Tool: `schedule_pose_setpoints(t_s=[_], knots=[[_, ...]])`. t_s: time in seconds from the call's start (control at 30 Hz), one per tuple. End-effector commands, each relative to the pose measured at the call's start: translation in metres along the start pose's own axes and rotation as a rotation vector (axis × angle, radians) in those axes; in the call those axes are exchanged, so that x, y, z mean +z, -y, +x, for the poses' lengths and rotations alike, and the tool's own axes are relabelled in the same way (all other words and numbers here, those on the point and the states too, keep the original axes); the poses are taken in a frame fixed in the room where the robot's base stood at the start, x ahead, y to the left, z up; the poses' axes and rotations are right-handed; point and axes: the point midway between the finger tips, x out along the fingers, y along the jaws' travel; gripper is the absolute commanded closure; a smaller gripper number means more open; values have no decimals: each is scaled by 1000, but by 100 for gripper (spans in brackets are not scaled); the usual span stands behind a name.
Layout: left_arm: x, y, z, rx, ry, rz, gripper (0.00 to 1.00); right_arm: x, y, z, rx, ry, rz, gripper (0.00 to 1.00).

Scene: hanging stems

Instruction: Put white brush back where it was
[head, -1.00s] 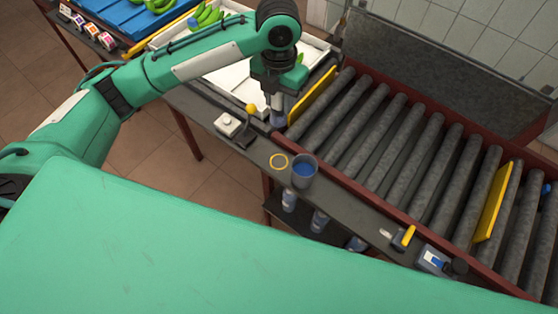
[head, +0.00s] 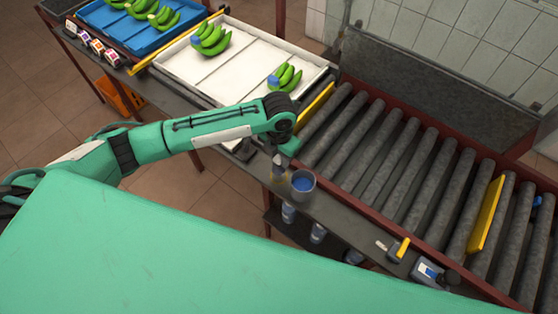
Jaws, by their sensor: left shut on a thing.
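My left gripper (head: 279,166) points down just left of the grey cup with blue contents (head: 302,184), low over the narrow dark ledge. It is shut on a small pale thing, which I take to be the white brush; the fingers and wrist hide most of it. I cannot tell whether it touches the ledge or the cup. My right gripper is not in view.
The roller conveyor (head: 400,160) with yellow dividers runs behind the ledge. A white tray (head: 255,50) with green bananas and a blue tray (head: 150,32) stand at the back left. A yellow-handled tool (head: 399,248) and a blue-and-white device (head: 427,270) lie to the right.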

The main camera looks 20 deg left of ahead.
Motion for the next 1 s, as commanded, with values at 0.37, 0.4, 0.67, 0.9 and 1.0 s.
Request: schedule_pose_setpoints(t_s=[0.37, 0.4, 0.67, 0.9, 1.0], knots=[[-1, 0, 41, 1, -1, 0, 96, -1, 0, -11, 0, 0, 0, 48], [-1, 0, 41, 1, -1, 0, 96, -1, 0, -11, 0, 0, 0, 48], [-1, 0, 44, 1, -1, 0, 96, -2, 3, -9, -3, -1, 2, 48], [-1, 0, 44, 0, -1, 0, 45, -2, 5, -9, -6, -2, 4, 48], [-1, 0, 44, 0, -1, 0, 45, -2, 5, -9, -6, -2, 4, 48]])
